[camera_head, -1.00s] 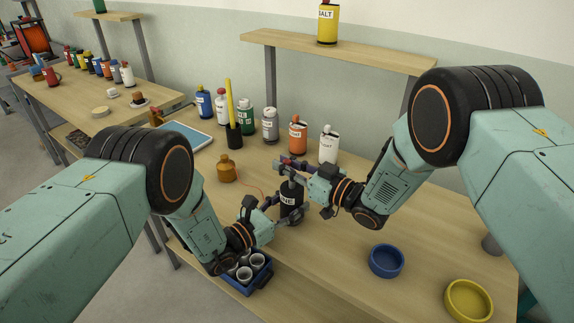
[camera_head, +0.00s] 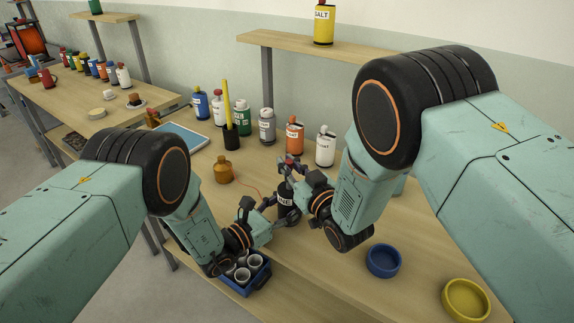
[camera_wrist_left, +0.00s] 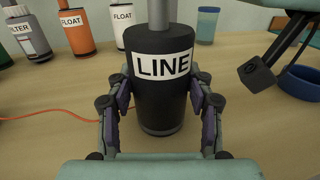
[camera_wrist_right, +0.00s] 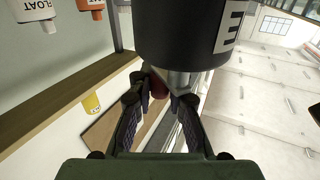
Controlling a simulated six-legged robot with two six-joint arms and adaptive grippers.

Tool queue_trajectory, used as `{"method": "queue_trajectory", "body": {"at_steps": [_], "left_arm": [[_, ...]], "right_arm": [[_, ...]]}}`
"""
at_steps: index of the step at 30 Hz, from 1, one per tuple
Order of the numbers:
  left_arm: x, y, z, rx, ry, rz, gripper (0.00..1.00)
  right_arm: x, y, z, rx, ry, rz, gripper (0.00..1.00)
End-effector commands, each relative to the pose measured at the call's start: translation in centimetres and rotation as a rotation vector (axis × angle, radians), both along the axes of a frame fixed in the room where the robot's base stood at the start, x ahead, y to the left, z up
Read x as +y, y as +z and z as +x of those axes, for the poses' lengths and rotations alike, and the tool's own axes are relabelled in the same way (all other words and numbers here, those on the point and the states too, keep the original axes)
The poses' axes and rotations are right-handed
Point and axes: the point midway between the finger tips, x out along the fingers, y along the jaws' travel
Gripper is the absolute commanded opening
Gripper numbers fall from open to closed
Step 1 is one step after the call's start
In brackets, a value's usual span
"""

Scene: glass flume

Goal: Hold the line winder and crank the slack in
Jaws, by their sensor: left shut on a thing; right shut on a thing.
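The line winder (camera_head: 285,204) is a black upright cylinder with a white LINE label, standing on the wooden bench. In the left wrist view its black body (camera_wrist_left: 160,100) fills the middle. My left gripper (camera_head: 278,214) is shut around the body, one finger on each side. My right gripper (camera_head: 291,166) is at the top of the winder, shut on the red crank knob (camera_wrist_right: 157,85), which is mostly hidden between the fingers in the right wrist view. A thin orange line (camera_wrist_left: 50,116) runs from the winder across the bench.
An amber bottle (camera_head: 223,172) stands left of the winder. A blue crate with cups (camera_head: 262,280) sits by my left wrist. A blue bowl (camera_head: 384,262) and a yellow bowl (camera_head: 466,300) are at right. Several bottles, including a white one (camera_head: 325,148), line the back.

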Motion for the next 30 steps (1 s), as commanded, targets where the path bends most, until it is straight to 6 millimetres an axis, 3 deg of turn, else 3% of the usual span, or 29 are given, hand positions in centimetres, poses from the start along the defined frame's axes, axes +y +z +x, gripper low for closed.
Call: {"method": "queue_trajectory", "body": {"at_steps": [11, 12, 19, 30], "left_arm": [[0.17, -0.01, 0.13, 0.002, 0.006, -0.001, 0.16], [0.17, -0.01, 0.13, 0.002, 0.006, -0.001, 0.16], [0.11, 0.0, 0.09, 0.001, 0.004, 0.0, 0.16], [0.05, 0.0, 0.05, 0.001, 0.002, -0.001, 0.16]], "right_arm": [[-0.03, 0.01, -0.05, 0.0, -0.009, -0.001, 0.0], [-0.02, 0.01, -0.06, 0.0, -0.009, -0.001, 0.19], [-0.02, 0.0, -0.05, 0.0, -0.009, 0.0, 0.39], [-0.18, -0.04, -0.3, 0.001, -0.009, -0.001, 0.4]]}}
